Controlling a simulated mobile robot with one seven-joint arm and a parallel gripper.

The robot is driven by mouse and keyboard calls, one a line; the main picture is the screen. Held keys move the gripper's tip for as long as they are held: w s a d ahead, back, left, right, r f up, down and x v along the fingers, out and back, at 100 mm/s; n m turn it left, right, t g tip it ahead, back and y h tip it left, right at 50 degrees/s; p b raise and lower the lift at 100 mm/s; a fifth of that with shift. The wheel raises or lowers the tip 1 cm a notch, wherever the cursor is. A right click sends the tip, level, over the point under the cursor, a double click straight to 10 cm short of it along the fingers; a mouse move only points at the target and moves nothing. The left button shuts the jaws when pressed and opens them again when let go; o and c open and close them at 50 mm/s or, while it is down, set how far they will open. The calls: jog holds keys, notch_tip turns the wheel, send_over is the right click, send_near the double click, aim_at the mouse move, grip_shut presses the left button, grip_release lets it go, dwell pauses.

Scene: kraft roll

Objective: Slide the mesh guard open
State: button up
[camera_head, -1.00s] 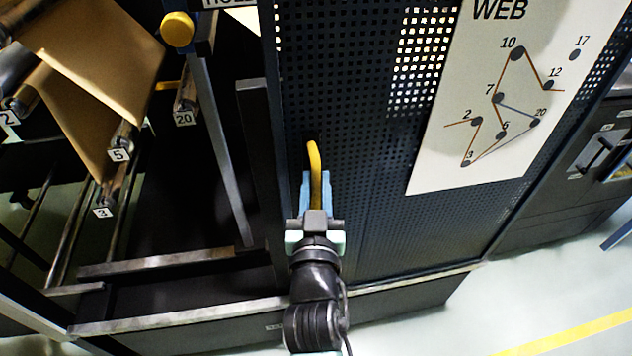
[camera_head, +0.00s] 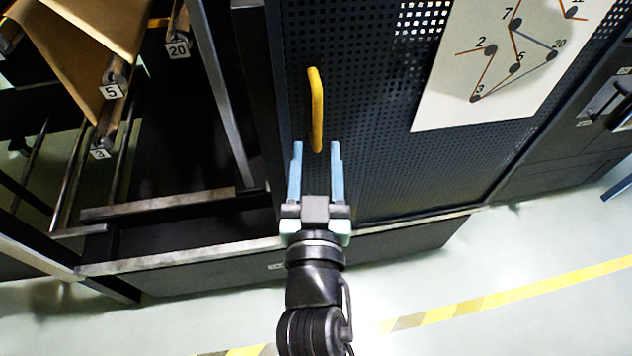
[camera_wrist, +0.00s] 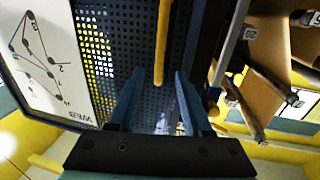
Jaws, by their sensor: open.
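The mesh guard (camera_head: 375,120) is a dark perforated panel with a web diagram sheet on its upper right. A yellow upright handle (camera_head: 316,110) is fixed near its left edge.
Left of the guard is an open bay with brown paper web (camera_head: 85,45) over numbered rollers and a metal rail (camera_head: 180,257). A dark cabinet (camera_head: 590,125) stands at the right. The pale floor (camera_head: 480,265) in front is clear, with a striped line.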

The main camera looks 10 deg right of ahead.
jog(key=shift+b+v, duration=0.4)
jog(key=shift+v, duration=1.7)
jog(key=w+a+r+t+p, duration=0.1)
jog(key=w+r+t+p, duration=0.1)
jog(key=r, duration=0.9)
jog(key=w+a+r+t+p, duration=0.1)
jog(key=w+r+t+p, duration=0.15)
jog(key=r, duration=0.95)
jog(key=s+a+r+n+t+y+p, duration=0.1)
jog(key=s+a+r+t+y, duration=0.1)
jog(key=r, duration=1.1)
jog(key=s+a+r+n+t+y+p, duration=0.1)
jog(key=s+a+r+t+y+p, duration=0.1)
jog(key=r, duration=1.1)
jog(key=shift+s+a+n+t, duration=0.25)
jog(key=shift+s+t, duration=0.4)
jog(key=shift+s, duration=0.35)
